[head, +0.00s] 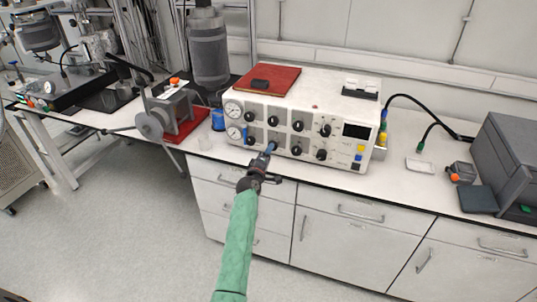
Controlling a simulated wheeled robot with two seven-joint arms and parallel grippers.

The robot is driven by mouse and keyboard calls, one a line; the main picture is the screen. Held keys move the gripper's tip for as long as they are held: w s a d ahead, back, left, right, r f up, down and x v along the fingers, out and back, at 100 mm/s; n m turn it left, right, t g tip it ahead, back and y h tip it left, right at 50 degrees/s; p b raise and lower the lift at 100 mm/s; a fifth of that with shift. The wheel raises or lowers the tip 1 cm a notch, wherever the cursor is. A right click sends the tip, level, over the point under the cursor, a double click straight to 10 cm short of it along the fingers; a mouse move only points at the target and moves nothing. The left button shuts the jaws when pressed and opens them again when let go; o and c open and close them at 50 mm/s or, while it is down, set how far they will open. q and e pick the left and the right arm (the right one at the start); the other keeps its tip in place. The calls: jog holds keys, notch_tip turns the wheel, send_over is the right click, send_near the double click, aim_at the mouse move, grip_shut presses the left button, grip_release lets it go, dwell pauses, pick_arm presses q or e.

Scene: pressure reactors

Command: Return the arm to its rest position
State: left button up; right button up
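One arm of mine, in a green sleeve, comes in from the bottom edge a little left of the middle; I take it as my left. Its dark gripper (266,154) with a bluish tip points at the front panel of a white control box (345,103) on the bench. The tip overlaps the lower knobs in the picture; whether it touches the panel cannot be told. The fingers are too small to show whether they are open or shut. No held object can be made out. My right gripper is not in view.
The white bench (420,187) has drawers and cupboards below its front edge. A red pad (284,78) lies on the box. A blue container (218,120) and a clear beaker (204,141) stand left. A grey machine (508,150) stands right. The floor (150,240) at left is clear.

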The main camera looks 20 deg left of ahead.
pick_arm(q)
jog(key=s+d+f+m+g+h, duration=0.1)
jog(key=s+d+f+m+g, duration=0.2)
jog(key=s, duration=0.6)
jog(key=s+d+f+m+g+h, duration=0.15)
jog(key=s+f+m, duration=0.3)
jog(key=s, duration=0.55)
jog(key=s+d+f+m+g, duration=0.2)
jog(key=s+f+m+g, duration=0.15)
jog(key=s, duration=0.55)
jog(key=s+r+m+g+y, duration=0.25)
jog(key=s+m+g, duration=0.35)
jog(key=s, duration=2.2)
notch_tip(320, 180, down, 29)
jog(key=w+d+g+b, duration=0.1)
jog(key=w+d+b, duration=0.1)
jog(key=s+f, duration=0.4)
jog(key=f, duration=0.7)
jog(key=s+f+g+b, duration=0.1)
jog(key=s+f, duration=0.3)
jog(key=f, duration=0.7)
jog(key=shift+f, duration=0.35)
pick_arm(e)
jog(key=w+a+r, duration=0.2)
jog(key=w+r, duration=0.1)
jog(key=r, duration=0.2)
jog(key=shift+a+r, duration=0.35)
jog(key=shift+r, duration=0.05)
